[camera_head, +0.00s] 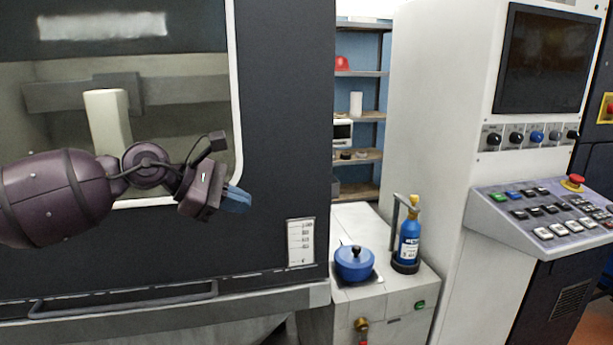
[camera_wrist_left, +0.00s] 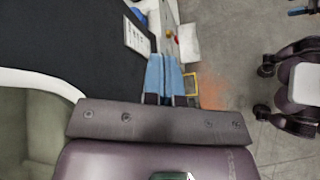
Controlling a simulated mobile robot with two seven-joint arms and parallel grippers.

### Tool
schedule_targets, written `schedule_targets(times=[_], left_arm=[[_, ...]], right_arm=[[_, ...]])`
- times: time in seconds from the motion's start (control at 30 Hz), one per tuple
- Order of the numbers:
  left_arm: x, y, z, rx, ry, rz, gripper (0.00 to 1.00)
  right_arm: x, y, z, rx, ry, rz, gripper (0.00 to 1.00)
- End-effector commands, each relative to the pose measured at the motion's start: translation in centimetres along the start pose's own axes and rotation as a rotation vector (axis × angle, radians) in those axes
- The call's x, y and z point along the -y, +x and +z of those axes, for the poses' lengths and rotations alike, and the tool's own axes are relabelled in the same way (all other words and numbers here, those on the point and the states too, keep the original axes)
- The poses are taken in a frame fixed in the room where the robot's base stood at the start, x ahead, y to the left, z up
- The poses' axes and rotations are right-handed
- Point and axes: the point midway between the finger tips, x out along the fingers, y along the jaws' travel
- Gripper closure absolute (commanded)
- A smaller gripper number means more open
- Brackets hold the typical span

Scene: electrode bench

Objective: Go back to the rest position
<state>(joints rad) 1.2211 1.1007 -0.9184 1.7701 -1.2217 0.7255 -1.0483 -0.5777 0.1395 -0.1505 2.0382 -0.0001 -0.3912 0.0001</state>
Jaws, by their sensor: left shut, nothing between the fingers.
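My left gripper (camera_head: 238,199) reaches in from the left in the head view, in front of the dark machine door (camera_head: 270,120). Its blue fingers are together with nothing between them. The shut fingers also show in the left wrist view (camera_wrist_left: 164,76), beside the dark panel.
A white cabinet (camera_head: 390,305) right of the machine bears a blue lidded pot (camera_head: 354,264) and a blue bottle (camera_head: 409,243). A control panel (camera_head: 545,212) with a red button stands at the right. Shelves (camera_head: 360,117) stand behind. Floor (camera_wrist_left: 240,50) shows open in the wrist view.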

Motion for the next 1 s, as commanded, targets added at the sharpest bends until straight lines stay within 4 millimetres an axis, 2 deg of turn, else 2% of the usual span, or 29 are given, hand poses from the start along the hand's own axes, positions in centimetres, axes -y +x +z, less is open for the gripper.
schedule_targets(times=[0.03,0.1,0.17,0.27,0.37,0.47,0.67,0.87,0.97,1.0], left_arm=[[0.6,1.2,1.5,0.118,-0.158,0.017,1.0],[0.9,2.2,3.3,0.282,-0.403,0.038,1.0],[1.2,2.9,4.4,0.42,-0.627,0.041,1.0],[1.5,3.4,4.8,0.613,-0.974,0.032,1.0],[1.9,3.6,3.9,0.773,-1.292,0.016,1.0],[2.5,3.8,2.1,0.913,-1.59,-0.001,1.0],[4.9,4.2,-3.4,1.151,-2.122,-0.019,1.0],[9.2,4.5,-9.8,1.359,-2.575,-0.001,1.0],[12.0,4.6,-13.0,1.454,-2.766,0.024,1.0],[13.3,4.6,-14.2,-1.432,2.724,-0.035,1.0]], right_arm=[[-0.1,0.0,0.1,0.001,-0.002,0.0,0.46],[-0.1,0.0,0.1,0.002,-0.005,0.0,0.46],[-0.2,0.0,0.1,0.002,-0.007,-0.001,0.46],[-0.2,0.0,0.1,0.003,-0.01,-0.001,0.46],[-0.3,0.0,0.2,0.003,-0.013,-0.001,0.46],[-0.3,0.0,0.2,0.003,-0.014,-0.001,0.46],[-0.3,0.0,0.2,0.003,-0.013,-0.001,0.46],[-0.2,0.0,0.1,0.003,-0.007,0.0,0.46],[-0.1,0.0,0.1,0.002,-0.002,0.0,0.46],[0.0,0.0,0.1,0.002,0.0,0.0,0.46]])
